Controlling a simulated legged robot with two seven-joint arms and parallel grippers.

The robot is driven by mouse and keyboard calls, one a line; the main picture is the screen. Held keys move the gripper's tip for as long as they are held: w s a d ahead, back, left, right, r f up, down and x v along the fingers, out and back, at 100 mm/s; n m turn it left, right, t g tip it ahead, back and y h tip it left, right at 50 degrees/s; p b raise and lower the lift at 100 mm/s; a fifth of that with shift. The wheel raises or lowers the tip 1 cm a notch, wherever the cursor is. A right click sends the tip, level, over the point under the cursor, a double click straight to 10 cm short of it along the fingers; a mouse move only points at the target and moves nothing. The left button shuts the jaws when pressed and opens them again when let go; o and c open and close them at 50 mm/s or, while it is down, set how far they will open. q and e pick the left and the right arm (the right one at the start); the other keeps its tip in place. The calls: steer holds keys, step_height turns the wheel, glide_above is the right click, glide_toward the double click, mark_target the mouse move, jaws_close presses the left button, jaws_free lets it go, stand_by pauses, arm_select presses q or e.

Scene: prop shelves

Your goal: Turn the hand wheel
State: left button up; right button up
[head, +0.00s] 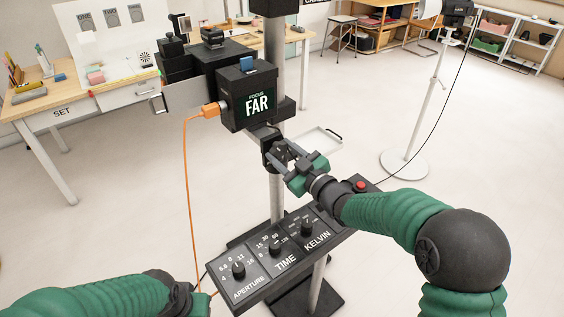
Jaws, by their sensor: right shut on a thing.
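The hand wheel (271,150) is a small dark part on the grey post, just below the black box that reads FOCUS FAR (251,98). My right gripper (283,155) reaches it from the lower right and is shut on it. The fingers hide part of the wheel, so its exact shape and angle are unclear. My left arm comes in at the lower left. Its dark end (181,292) is beside the control panel, and its fingers cannot be made out.
The sloped control panel (240,289) below has APERTURE, TIME and KELVIN knobs and a red button (361,185). An orange cable (188,190) hangs from the box at left. A desk (55,101) stands at left, a white stand (404,164) at right.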

steer(key=shift+f+n+b, duration=0.15)
steer(key=shift+n+b, duration=1)
steer(key=shift+n, duration=0.1)
steer(key=shift+f+n+b, duration=0.1)
steer(key=shift+n+b, duration=1.05)
steer(key=shift+n, duration=0.1)
steer(key=o, duration=1.4)
steer(key=shift+r, duration=0.15)
steer(key=shift+c, duration=0.2)
steer(key=v, duration=1.7)
steer(key=shift+w, duration=0.1)
